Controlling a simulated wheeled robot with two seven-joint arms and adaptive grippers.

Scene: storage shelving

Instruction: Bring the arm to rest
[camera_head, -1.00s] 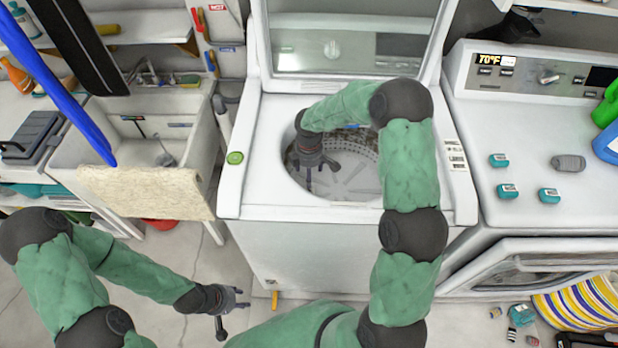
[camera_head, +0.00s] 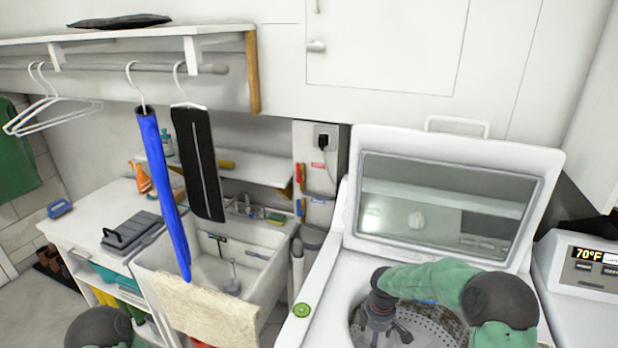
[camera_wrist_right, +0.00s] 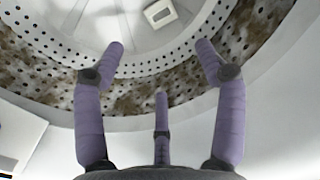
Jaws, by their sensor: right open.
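My right arm reaches over the open top-loading washer (camera_head: 320,290) in the head view. My right gripper (camera_head: 379,330) points down into the round opening of the drum (camera_head: 430,318). In the right wrist view the fingers of my right gripper (camera_wrist_right: 160,46) are spread, with nothing between them. The perforated drum wall (camera_wrist_right: 140,65) lies beyond the fingertips, patched with brown. A dark rounded part of my left arm shows at the bottom left of the head view; my left gripper is out of frame.
The raised washer lid (camera_head: 440,210) stands behind my right arm. A dryer (camera_head: 590,300) is at the right. A sink (camera_head: 215,265) with a beige cloth (camera_head: 215,315) over its front is at the left. Blue (camera_head: 166,190) and black (camera_head: 198,165) items hang above it.

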